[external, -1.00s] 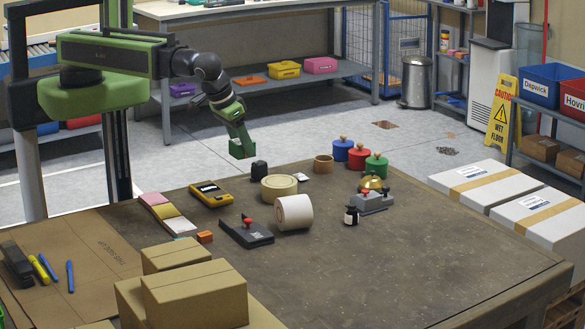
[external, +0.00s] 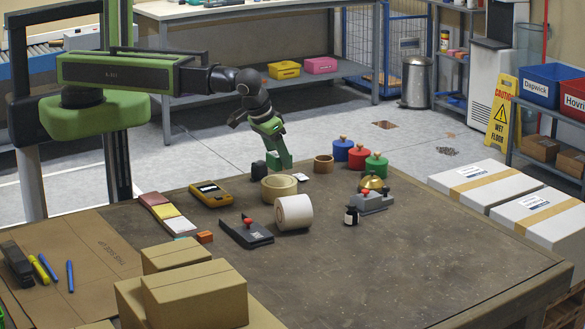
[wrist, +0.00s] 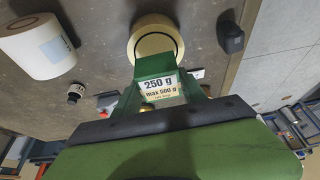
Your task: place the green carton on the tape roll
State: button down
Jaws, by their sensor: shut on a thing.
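The green carton (external: 279,160) is in my gripper (external: 275,142), held above the table's back part, just above and behind the tape roll in the picture. The tape roll (external: 284,194) is cream and lies flat on the table. In the wrist view the carton's green face (wrist: 155,66) shows in front of the gripper, overlapping the edge of the tape roll (wrist: 150,28). A gap shows between the carton and the roll in the external view. The fingertips are mostly hidden.
A white paper roll (external: 294,212) lies in front of the tape roll. A small black object (external: 258,170) stands close to its left and a brown ring (external: 323,163) to its right. A yellow device (external: 211,194) lies further left. The table's front right is clear.

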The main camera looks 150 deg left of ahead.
aim_at(279, 169)
notch_tip(279, 169, down, 4)
jog(key=b, duration=0.3)
jog(key=shift+f+b, duration=0.15)
jog(key=shift+b, duration=0.2)
jog(key=shift+r, duration=0.25)
jog(key=shift+f, duration=0.2)
jog(key=c, duration=0.6)
grip_release()
jog(key=shift+c, duration=0.2)
jog(key=shift+r, duration=0.1)
jog(key=p+v, duration=1.1)
jog(key=v, duration=0.1)
jog(key=shift+p, duration=0.3)
jog(key=shift+d+r, duration=0.1)
